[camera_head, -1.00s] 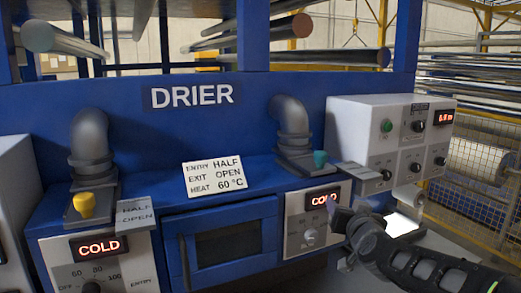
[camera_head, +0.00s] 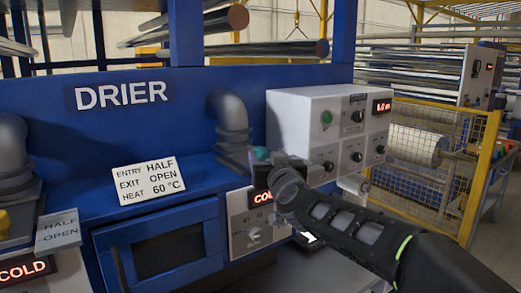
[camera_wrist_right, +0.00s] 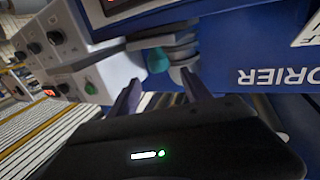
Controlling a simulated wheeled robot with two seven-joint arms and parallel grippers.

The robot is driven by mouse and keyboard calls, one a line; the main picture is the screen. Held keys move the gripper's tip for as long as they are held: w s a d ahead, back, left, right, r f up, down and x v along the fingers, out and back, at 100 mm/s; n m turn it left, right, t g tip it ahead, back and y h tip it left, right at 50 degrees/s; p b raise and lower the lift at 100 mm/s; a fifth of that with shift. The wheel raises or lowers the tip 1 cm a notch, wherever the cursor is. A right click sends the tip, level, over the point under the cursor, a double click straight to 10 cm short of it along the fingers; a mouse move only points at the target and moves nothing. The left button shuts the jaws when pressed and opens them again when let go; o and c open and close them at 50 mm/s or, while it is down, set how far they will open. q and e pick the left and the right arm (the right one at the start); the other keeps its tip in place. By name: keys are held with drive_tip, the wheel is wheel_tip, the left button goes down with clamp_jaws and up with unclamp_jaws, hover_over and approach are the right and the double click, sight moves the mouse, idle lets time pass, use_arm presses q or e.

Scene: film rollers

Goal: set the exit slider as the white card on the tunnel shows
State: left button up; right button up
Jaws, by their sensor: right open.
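The white card (camera_head: 148,180) on the blue tunnel reads ENTRY HALF, EXIT OPEN, HEAT 60 °C. The exit slider's teal knob (camera_head: 261,153) stands at the foot of the right grey pipe, partly covered by my right gripper (camera_head: 270,172) in the head view. In the right wrist view the teal knob (camera_wrist_right: 158,60) lies beyond the open, empty fingers (camera_wrist_right: 162,90), roughly between them in the picture and apart from them. The exit slider's scale plate is hidden behind my gripper, so I cannot read its setting. My left gripper is out of view.
The yellow entry knob (camera_head: 4,222) is at the left edge, beside a HALF/OPEN plate (camera_head: 58,231). A white control box (camera_head: 300,115) stands right of the exit pipe (camera_head: 230,120). The COLD exit heater panel (camera_head: 250,232) sits below the gripper. A yellow mesh fence (camera_head: 430,165) stands right.

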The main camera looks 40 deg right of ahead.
sight(263, 151)
drive_tip(key=x, duration=0.7)
drive_tip(key=shift+w+p, duration=0.2)
drive_tip(key=shift+p, duration=0.15)
clamp_jaws()
idle(1.1)
